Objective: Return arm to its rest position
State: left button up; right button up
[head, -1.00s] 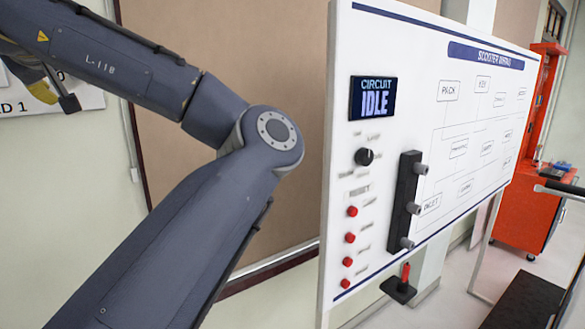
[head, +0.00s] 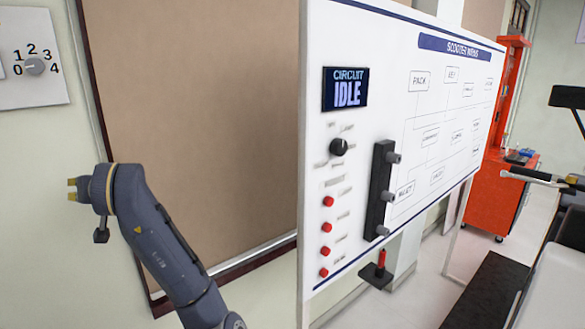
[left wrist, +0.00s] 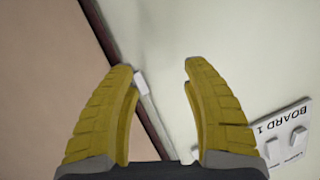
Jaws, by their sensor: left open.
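My left arm rises from the bottom left of the head view, its wrist bent to the left. Its left gripper (head: 72,189) has yellow fingers that point left in front of the pale wall and hold nothing. In the left wrist view, the left gripper (left wrist: 158,75) has its two ridged yellow fingers spread wide apart with an empty gap between them. Behind them are a brown panel edge and the pale wall. My right gripper is in neither view.
A white wiring board (head: 400,130) stands right of the arm, with an "IDLE" display (head: 345,90), a black knob (head: 339,147) and red buttons. A numbered dial plate (head: 34,67) is on the left wall. A red cabinet (head: 492,200) stands behind at right.

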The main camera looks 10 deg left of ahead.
pick_arm(q)
jog(key=s+d+f+m+t+h, duration=0.1)
jog(key=s+d+f+m, duration=0.2)
jog(key=f, duration=0.7)
jog(key=s+d+f+m+h, duration=0.1)
jog(key=d+f+m, duration=0.3)
jog(key=f, duration=0.6)
jog(key=s+d+f+m+t+h, duration=0.1)
jog(key=s+d+f+m, duration=0.2)
jog(key=f, duration=0.7)
jog(key=s+d+f+m+g+h, duration=0.1)
jog(key=s+d+f+m+h, duration=0.2)
jog(key=s+d+f, duration=0.5)
jog(key=s+d+f+m+g+h, duration=0.1)
jog(key=s+d+f+m+h, duration=0.3)
jog(key=s+f, duration=0.65)
jog(key=s+d+f+n+g+h, duration=0.1)
jog(key=s+d+f, duration=0.1)
jog(key=f, duration=1)
jog(key=s+d+f+g, duration=0.1)
jog(key=d+f, duration=0.2)
jog(key=f, duration=0.8)
jog(key=s+d+f+n+g+h, duration=0.1)
jog(key=s+d+f, duration=0.1)
jog(key=f, duration=1)
jog(key=s+f+n+g+h, duration=0.1)
jog(key=s+f+n+g, duration=0.1)
jog(key=s+f, duration=1.5)
jog(key=shift+s+g, duration=0.4)
jog(key=shift+s, duration=1.1)
